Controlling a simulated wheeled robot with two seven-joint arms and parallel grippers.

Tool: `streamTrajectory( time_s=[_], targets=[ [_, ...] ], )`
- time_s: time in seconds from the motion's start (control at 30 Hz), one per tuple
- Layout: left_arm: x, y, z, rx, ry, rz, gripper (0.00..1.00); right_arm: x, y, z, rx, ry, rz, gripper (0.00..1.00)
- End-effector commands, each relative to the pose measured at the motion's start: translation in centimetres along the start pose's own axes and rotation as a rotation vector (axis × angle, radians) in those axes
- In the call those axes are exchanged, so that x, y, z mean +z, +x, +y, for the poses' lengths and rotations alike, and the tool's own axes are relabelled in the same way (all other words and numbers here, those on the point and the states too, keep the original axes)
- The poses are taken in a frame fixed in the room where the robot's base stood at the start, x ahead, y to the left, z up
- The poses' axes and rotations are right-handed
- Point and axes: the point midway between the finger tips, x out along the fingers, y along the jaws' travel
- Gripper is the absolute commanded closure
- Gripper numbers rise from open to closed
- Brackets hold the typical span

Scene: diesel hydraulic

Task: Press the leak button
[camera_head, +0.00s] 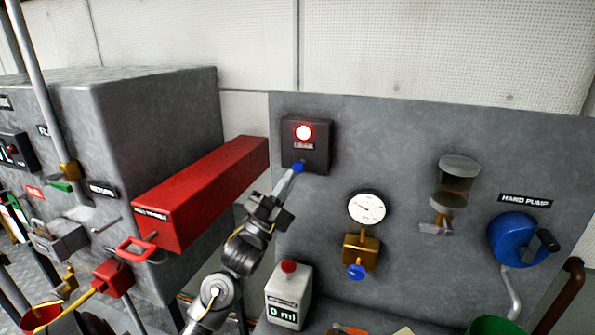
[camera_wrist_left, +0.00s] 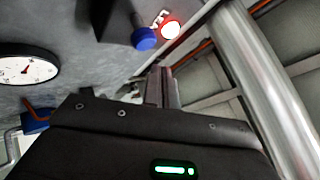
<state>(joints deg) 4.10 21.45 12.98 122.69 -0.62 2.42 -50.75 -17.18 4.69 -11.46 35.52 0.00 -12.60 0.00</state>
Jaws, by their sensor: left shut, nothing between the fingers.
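A dark box labelled LEAK (camera_head: 319,157) is mounted on the grey panel in the head view. Its red lamp (camera_head: 304,132) is lit, and a blue button (camera_head: 299,166) sits below the label. The wrist view also shows the blue button (camera_wrist_left: 144,39) and the lit lamp (camera_wrist_left: 171,29). My left gripper (camera_head: 291,175) is shut and empty, with its tips close below the blue button in the head view. I cannot tell whether they touch it. In the wrist view the fingers (camera_wrist_left: 161,85) appear below the button. My right gripper is not in view.
A red beam (camera_head: 205,190) juts out left of the LEAK box. On the panel to the right are a gauge (camera_head: 367,208) with a brass valve (camera_head: 361,248), a cylinder (camera_head: 457,182) and a blue hand pump (camera_head: 515,239). A 0 ml meter (camera_head: 288,300) stands below.

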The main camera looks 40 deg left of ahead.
Motion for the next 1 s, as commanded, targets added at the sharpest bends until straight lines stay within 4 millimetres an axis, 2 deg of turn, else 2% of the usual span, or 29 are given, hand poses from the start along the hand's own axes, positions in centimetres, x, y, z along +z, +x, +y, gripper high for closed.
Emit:
streamTrajectory(
  time_s=[0.27, 1.0],
  targets=[
    [0.67, 0.96, 0.66, 0.000, 0.000, 0.001, 1.00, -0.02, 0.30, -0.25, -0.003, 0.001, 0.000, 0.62],
    [0.70, 0.97, 0.67, 0.000, 0.000, 0.000, 1.00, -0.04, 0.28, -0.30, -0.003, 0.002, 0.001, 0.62]
  ],
)
